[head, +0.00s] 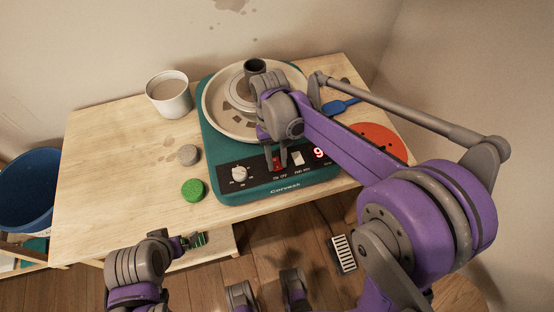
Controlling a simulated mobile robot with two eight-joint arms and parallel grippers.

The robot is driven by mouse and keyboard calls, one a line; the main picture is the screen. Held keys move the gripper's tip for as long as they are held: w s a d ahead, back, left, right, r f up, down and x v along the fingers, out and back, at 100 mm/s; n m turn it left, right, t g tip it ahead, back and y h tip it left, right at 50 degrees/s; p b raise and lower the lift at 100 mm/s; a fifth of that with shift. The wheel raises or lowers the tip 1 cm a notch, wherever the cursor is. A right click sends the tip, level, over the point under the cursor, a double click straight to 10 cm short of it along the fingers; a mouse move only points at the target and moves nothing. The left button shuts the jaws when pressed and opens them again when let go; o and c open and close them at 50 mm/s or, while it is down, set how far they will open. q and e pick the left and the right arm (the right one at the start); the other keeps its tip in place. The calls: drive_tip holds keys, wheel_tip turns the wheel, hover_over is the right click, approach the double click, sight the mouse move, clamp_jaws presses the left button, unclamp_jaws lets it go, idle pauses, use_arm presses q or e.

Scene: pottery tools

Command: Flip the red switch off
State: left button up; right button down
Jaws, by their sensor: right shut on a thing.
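The red switch (277,164) is on the black control panel of the teal pottery wheel (215,150), above the "ON OFF" label. A white switch (298,158) is to its right and a white knob (239,173) to its left. A red digit is lit at the panel's right end. My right gripper (275,160) points down at the red switch, its fingers close around or against it; the exact contact is too small to tell. My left gripper (188,243) is low in front of the table, apart from the wheel; its fingers are too small to judge.
A white cup (169,95) stands at the back left of the table. A grey round piece (188,154) and a green sponge (193,190) lie left of the wheel. A blue tool (339,106) and an orange disc (382,140) lie right. A blue bucket (28,190) is far left.

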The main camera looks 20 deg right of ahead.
sight(276, 159)
drive_tip(key=c, duration=0.6)
unclamp_jaws()
drive_tip(key=shift+r, duration=0.1)
drive_tip(key=p+v, duration=0.1)
drive_tip(key=v, duration=0.9)
drive_tip(key=shift+r, duration=0.3)
drive_tip(key=shift+d, duration=0.1)
drive_tip(key=s+d+f+t+p, duration=0.1)
drive_tip(key=s+d+t+p, duration=0.2)
drive_tip(key=s, duration=0.5)
drive_tip(key=s+d+f+t+p, duration=0.1)
drive_tip(key=s+d+t+p, duration=0.2)
drive_tip(key=s+t, duration=0.2)
drive_tip(key=s, duration=0.3)
drive_tip(key=shift+d, duration=0.3)
